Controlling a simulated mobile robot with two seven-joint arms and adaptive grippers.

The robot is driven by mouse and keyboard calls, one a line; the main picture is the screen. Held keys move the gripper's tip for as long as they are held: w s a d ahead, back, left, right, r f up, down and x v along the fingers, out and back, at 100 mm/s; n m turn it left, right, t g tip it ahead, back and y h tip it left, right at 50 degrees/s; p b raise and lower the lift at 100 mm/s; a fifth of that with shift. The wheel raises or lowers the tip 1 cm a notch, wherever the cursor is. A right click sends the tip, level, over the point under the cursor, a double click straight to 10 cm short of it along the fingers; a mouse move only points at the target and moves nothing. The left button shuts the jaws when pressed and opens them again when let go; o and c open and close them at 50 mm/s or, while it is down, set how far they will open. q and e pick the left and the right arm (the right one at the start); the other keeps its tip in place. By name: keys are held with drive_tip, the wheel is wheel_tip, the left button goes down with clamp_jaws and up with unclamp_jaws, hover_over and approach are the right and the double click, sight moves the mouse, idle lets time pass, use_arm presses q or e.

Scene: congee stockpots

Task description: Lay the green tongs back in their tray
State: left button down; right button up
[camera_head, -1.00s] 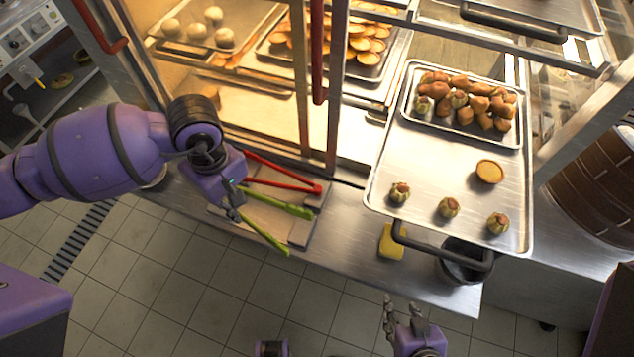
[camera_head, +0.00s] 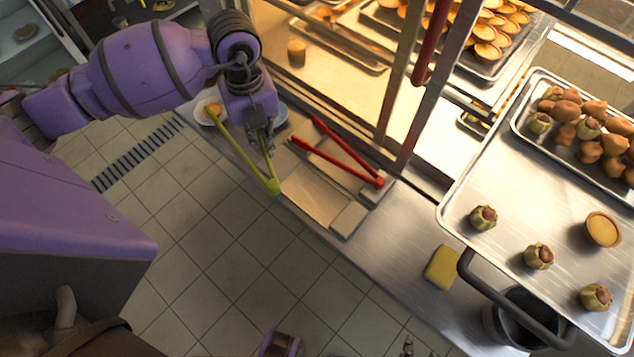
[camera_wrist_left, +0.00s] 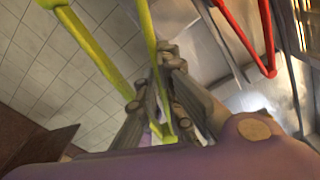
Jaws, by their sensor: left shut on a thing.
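The green tongs (camera_head: 245,157) hang in my left gripper (camera_head: 263,147), left of their tray, with the hinge end over the counter's front edge and the floor. In the left wrist view one arm of the green tongs (camera_wrist_left: 148,40) runs between the fingers of my left gripper (camera_wrist_left: 165,105). The tongs tray (camera_head: 312,193) lies on the counter; its near-left compartment is bare. Red tongs (camera_head: 345,162) lie in its far-right part, and also show in the left wrist view (camera_wrist_left: 268,40). Only the fingertips of my right gripper (camera_head: 408,347) show at the bottom edge.
A small plate with a tart (camera_head: 212,110) and a bluish plate (camera_head: 279,114) are beside the left gripper. A glass warming cabinet (camera_head: 395,90) rises behind the tray. A yellow sponge (camera_head: 442,267) and a large pastry tray (camera_head: 510,225) are at the right.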

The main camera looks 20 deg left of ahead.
use_arm(q)
drive_tip(key=n, duration=0.2)
drive_tip(key=a+n, duration=0.1)
drive_tip(key=shift+w+f, duration=0.1)
drive_tip(key=shift+w, duration=0.15)
drive_tip(key=shift+w+d+n, duration=0.1)
drive_tip(key=shift+d+n, duration=0.05)
drive_tip(key=shift+n, duration=0.15)
drive_tip(key=shift+w+d+f, duration=0.45)
drive_tip(key=shift+d+f, duration=1.7)
drive_tip(key=shift+d, duration=0.1)
drive_tip(key=shift+w+d+f, duration=0.4)
drive_tip(key=shift+d+f, duration=1.7)
drive_tip(key=shift+d, duration=0.1)
drive_tip(key=shift+w+d+f, duration=0.45)
drive_tip(key=shift+d+f, duration=1.7)
drive_tip(key=shift+d, duration=0.1)
drive_tip(key=shift+f, duration=0.1)
drive_tip(key=shift+f+b, duration=0.3)
drive_tip(key=shift+f, duration=0.2)
drive_tip(key=c, duration=1.9)
unclamp_jaws()
